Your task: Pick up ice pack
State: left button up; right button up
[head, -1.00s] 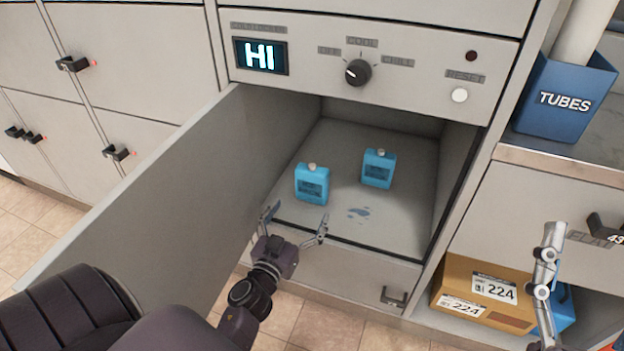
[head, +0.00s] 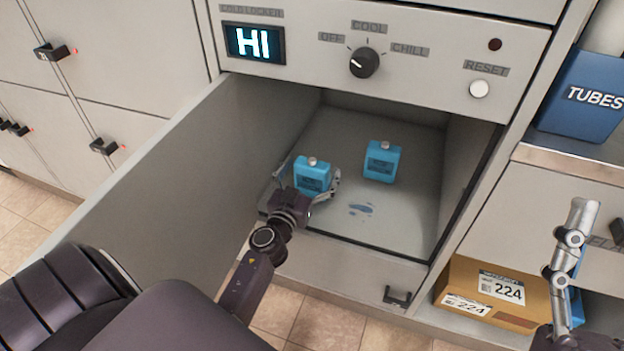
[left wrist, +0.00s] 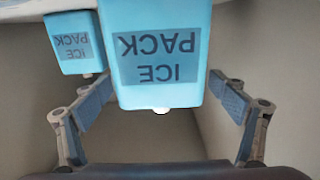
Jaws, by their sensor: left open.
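Two light-blue ice packs with pale caps stand in the open cold locker. The left ice pack (head: 312,176) is between the spread fingers of my left gripper (head: 308,181). In the left wrist view this ice pack (left wrist: 158,55) appears large and upside down, with a finger on each side and gaps to both. My left gripper is open and not closed on it. The other ice pack (head: 382,162) stands farther right and back; it also shows in the left wrist view (left wrist: 75,42). My right gripper (head: 572,250) shows only partly at the right edge.
The locker door (head: 150,180) stands open on the left, beside my left arm. A panel above reads HI and has a knob (head: 364,62). A wet patch (head: 361,209) is on the locker floor. A cardboard box (head: 490,293) and a blue TUBES bin (head: 590,100) are on the right.

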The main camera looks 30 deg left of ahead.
pick_arm(q)
jog(key=c, duration=1.5)
jog(key=shift+c, duration=0.2)
